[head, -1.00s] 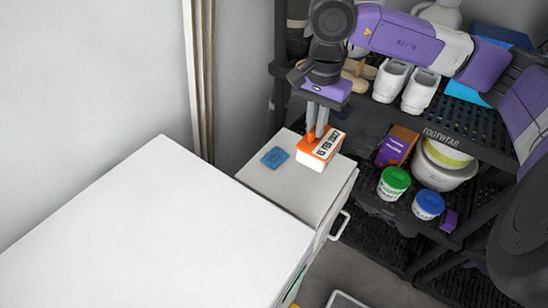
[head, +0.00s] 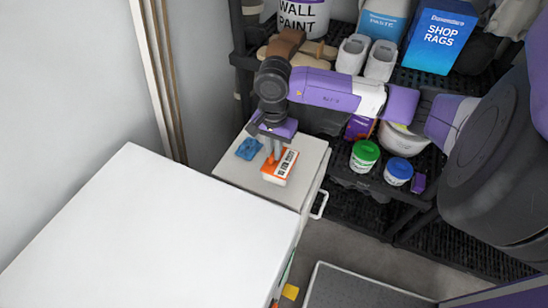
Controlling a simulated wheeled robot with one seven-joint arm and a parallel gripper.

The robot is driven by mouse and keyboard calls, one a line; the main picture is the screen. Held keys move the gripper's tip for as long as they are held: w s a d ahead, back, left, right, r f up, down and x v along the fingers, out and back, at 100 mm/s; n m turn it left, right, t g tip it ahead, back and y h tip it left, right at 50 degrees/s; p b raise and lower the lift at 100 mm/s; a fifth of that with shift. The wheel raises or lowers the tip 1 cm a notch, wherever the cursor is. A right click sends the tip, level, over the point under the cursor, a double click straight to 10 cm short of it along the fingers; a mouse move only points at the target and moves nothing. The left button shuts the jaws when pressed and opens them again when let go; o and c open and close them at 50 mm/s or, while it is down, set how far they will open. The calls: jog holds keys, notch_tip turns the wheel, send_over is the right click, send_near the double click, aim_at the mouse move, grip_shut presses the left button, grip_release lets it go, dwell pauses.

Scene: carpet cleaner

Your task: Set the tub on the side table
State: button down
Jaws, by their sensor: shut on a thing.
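The tub (head: 283,171) is a white box-shaped container with an orange lid and a black-lettered white label. It shows over the right part of the side table (head: 238,173), a small pale cabinet with a handle on its right side. My gripper (head: 273,157) points down and is shut on the tub at its lid. The tub looks upright and at or very near the tabletop. I cannot tell whether its base touches, because its underside is hidden.
A blue cloth-like item (head: 249,148) lies on the side table left of the tub. A large white surface (head: 150,230) adjoins in front.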

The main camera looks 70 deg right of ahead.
jog(key=shift+f+p, duration=0.3)
jog(key=shift+f, duration=2)
jog(key=shift+f, duration=0.2)
jog(key=c, duration=1.5)
grip_release()
jog(key=shift+r, duration=0.15)
